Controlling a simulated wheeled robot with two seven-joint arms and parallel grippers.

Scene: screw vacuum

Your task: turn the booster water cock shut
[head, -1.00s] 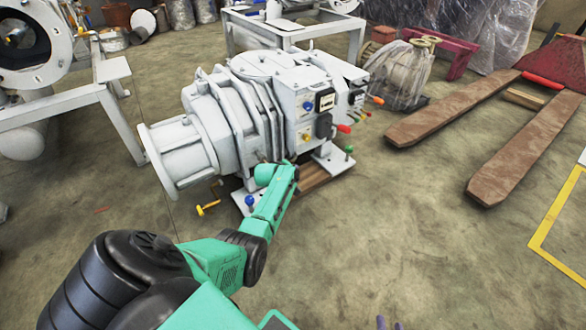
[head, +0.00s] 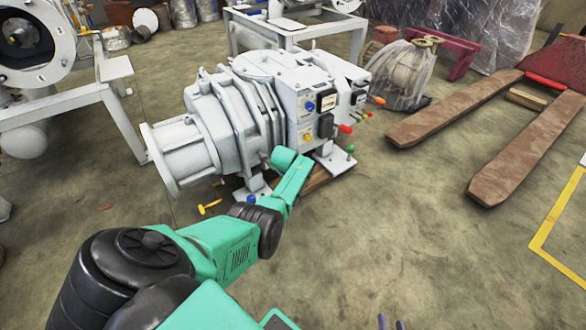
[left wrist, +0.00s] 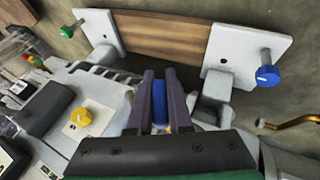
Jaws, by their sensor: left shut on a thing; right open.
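The white vacuum pump machine (head: 250,115) stands in the middle of the head view. In the left wrist view, my left gripper (left wrist: 163,85) is shut on a blue handle (left wrist: 158,103) beside the machine's body, which I take for the booster water cock. The blue handle stands upright between the two dark purple fingers, and its base is partly hidden. In the head view my left arm hides this gripper and the handle.
Brown pallet forks (head: 490,130) lie at right. Floor at front right is clear.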

